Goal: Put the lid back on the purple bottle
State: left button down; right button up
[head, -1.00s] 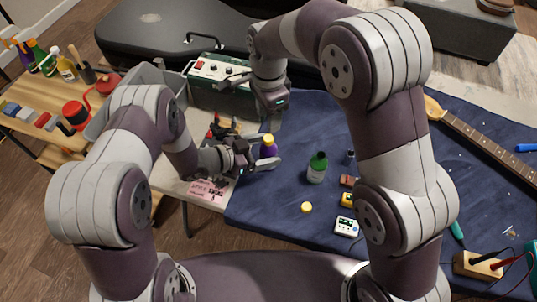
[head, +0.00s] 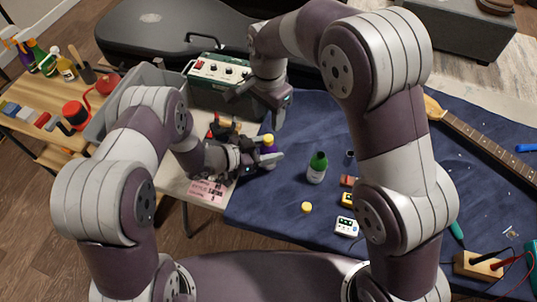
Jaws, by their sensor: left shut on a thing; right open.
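The purple bottle (head: 268,148) has a yellow top and stands near the left edge of the blue mat. My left gripper (head: 265,157) is shut on it from the left, and the fingers hide part of it. A small round yellow lid (head: 306,207) lies on the mat, to the right of the bottle and nearer to me. My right gripper (head: 260,108) is open and empty, above and behind the bottle, pointing down.
A green bottle (head: 317,168) stands right of the purple one. A white-faced device (head: 346,227) and small boxes lie near my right arm. A green amplifier (head: 207,70) and a grey bin (head: 150,80) stand behind left. The mat around the lid is clear.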

jog(key=n, duration=0.7)
jog(key=shift+n, duration=0.4)
jog(key=n, duration=2.5)
jog(key=shift+n, duration=0.4)
jog(key=n, duration=0.3)
